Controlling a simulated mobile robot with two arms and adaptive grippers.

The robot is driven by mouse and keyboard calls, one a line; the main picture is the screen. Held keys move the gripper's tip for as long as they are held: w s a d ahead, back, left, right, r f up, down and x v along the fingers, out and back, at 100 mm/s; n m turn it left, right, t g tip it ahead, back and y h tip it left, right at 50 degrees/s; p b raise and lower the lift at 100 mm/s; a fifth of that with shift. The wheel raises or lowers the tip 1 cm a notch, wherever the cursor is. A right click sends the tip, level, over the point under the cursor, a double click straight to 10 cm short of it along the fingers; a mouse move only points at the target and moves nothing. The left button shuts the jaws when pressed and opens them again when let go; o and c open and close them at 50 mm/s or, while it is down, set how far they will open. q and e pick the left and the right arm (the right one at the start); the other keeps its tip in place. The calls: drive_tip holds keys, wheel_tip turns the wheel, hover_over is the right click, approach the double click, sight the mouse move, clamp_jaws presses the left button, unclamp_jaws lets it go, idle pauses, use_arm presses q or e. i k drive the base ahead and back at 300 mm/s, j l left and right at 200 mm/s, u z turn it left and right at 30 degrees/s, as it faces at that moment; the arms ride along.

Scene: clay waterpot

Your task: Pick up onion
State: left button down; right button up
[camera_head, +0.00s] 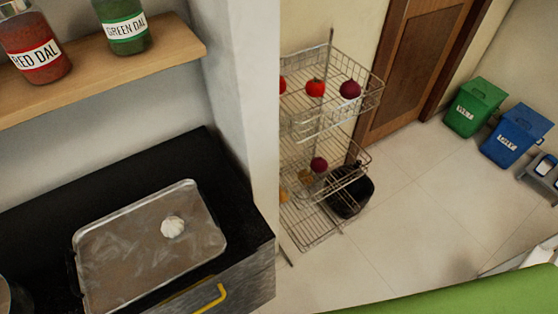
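A purple round onion (350,89) sits in the top basket of a wire rack (312,130), at its right end. A similar dark purple one (319,164) is in the middle tier. A red tomato (315,87) sits left of the upper onion in the same basket, apart from it. Neither of my grippers shows in the head view.
A black counter (40,220) at left bears a metal tray (130,270) with a white garlic-like bulb (172,227). A pillar (245,90) stands between counter and rack. Green (474,107) and blue (517,135) bins are at right. Tiled floor (410,215) is clear before the rack.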

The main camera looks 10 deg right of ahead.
sight(319, 165)
drive_tip(key=l+u, duration=0.85)
drive_tip(key=l, duration=0.25)
drive_tip(key=k+l+u, duration=0.1)
drive_tip(key=l+u, duration=0.35)
drive_tip(key=l, duration=0.1)
